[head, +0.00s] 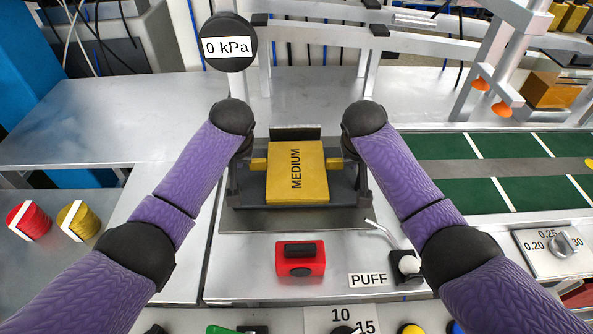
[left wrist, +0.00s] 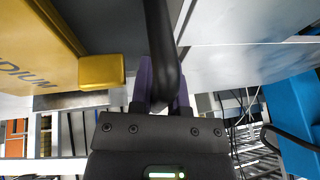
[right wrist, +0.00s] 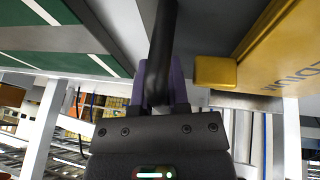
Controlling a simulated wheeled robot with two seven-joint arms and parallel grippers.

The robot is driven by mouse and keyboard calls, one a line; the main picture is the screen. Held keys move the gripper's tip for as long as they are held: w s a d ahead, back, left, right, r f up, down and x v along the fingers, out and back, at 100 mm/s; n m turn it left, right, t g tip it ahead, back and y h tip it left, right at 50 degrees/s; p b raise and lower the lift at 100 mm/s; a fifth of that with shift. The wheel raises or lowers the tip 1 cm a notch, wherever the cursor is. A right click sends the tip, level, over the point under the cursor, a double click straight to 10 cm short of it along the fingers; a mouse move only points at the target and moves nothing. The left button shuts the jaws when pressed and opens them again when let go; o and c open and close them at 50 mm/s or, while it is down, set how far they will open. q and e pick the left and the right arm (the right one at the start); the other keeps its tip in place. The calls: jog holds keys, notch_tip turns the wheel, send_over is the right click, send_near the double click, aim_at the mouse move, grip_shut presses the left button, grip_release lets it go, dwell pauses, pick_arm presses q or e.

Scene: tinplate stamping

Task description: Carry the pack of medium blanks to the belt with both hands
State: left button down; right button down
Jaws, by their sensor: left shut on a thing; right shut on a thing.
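The yellow pack marked MEDIUM (head: 312,185) lies flat on a dark grey tray (head: 343,192) with a raised back edge, in the middle of the head view. Yellow tabs stick out at its left and right sides. My left gripper (left wrist: 165,88) is shut on a dark upright handle at the tray's left. My right gripper (right wrist: 160,88) is shut on the matching handle at its right. Both wrist views show the pack's edge and tab beside the handle. I cannot tell whether the tray touches the bench below. The green belt (head: 500,192) with white cross lines is at the right.
A red block (head: 300,268), a PUFF label (head: 368,280) and a dial panel (head: 555,246) are in front. A round 0 kPa gauge (head: 229,42) stands behind. Orange suction cups (head: 481,84) hang above the belt. The left bench (head: 90,130) has clear room.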

pick_arm(q)
jog(key=shift+w+r, duration=0.1)
jog(key=shift+r, duration=0.1)
pick_arm(e)
jog(key=shift+w+r, duration=0.1)
jog(key=shift+r, duration=0.1)
